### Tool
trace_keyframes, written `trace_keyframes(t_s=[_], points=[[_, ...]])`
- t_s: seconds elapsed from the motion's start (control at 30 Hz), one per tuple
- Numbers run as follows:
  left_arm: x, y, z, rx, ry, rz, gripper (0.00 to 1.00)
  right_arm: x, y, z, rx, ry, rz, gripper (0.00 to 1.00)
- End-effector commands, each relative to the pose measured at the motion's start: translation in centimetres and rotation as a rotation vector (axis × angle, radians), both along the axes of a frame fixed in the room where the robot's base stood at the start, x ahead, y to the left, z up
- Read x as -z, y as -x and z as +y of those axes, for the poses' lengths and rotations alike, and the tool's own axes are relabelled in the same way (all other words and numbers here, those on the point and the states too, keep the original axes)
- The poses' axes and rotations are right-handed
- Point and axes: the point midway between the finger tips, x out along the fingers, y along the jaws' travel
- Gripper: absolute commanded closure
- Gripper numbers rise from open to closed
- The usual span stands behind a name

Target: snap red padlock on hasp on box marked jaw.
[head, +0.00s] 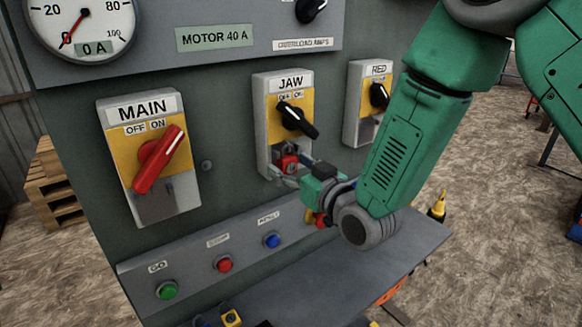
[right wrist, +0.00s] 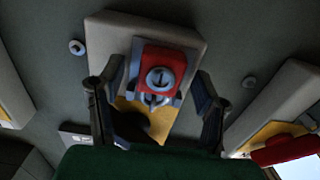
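The box marked JAW (head: 262,120) is grey with a yellow plate and a black turn handle (head: 297,119) that slants down to the right. The red padlock (head: 289,162) is at its lower part, below the handle. In the right wrist view the padlock (right wrist: 168,68) shows its round key face, with a metal shackle (right wrist: 153,99) beside the yellow plate. I cannot tell whether the shackle is closed; the hasp is mostly hidden. My right gripper (right wrist: 158,105) is open, its fingers on either side of the padlock with gaps. My left gripper is not in view.
The MAIN box (head: 118,160) with a red handle is on the left, and the RED box (head: 359,100) is on the right, close to my right arm. Below are green, red and blue push buttons (head: 272,240) and a grey shelf (head: 370,265).

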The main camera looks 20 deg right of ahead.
Motion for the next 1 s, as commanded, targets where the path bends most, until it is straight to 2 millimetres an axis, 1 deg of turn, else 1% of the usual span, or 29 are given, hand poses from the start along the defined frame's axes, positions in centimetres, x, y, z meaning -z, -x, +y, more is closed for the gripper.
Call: trace_keyframes(t_s=[0.53,1.0], points=[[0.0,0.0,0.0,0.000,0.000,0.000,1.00,0.1,0.2,-0.1,0.000,0.001,0.002,0.41],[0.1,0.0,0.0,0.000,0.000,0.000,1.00,0.1,2.7,-1.0,0.001,0.000,0.002,0.41]])
